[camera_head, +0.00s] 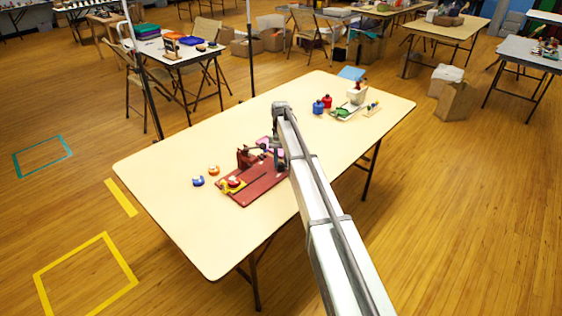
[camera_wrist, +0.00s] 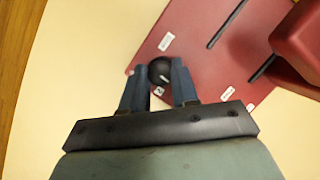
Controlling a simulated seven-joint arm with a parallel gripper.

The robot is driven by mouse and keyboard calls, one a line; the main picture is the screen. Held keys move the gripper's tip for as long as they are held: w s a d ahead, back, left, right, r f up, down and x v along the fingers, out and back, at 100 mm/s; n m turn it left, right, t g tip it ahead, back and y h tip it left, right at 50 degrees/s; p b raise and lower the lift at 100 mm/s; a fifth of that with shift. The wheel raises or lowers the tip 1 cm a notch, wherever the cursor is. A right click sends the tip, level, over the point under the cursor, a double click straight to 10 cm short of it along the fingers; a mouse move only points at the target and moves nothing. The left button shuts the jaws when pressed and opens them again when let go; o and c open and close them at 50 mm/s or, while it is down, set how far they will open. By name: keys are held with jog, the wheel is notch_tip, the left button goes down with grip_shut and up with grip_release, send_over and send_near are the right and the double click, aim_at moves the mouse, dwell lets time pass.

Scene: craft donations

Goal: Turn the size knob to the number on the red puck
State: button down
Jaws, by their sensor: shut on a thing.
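The size knob (camera_wrist: 157,68) is round and black, with a short white mark slanting toward the lower right in the wrist view. It sits near a corner of the dark red base plate (camera_wrist: 210,18). My gripper (camera_wrist: 159,72) is shut on the knob, one blue-grey finger on each side. Small white labels (camera_wrist: 166,41) lie around the knob; their print is too small to read. In the head view, my arm hides the knob. A red puck (camera_head: 233,181) appears at the left part of the base plate, over a yellow piece; no number is readable.
A red machine body (camera_head: 246,156) stands on the plate. Blue (camera_head: 198,181) and orange (camera_head: 213,170) pucks lie left of it on the cream table (camera_head: 170,220). Blue and red jars (camera_head: 319,107) and a whitish machine (camera_head: 356,94) stand farther back. The table's front left is clear.

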jog(key=c, duration=0.9)
grip_release()
jog(key=shift+o, duration=0.2)
jog(key=shift+w+r, duration=0.35)
jog(key=shift+r, duration=0.3)
jog(key=v, duration=0.4)
jog(key=w, duration=1.1)
jog(key=shift+w+f, duration=0.2)
jog(key=shift+w, duration=0.2)
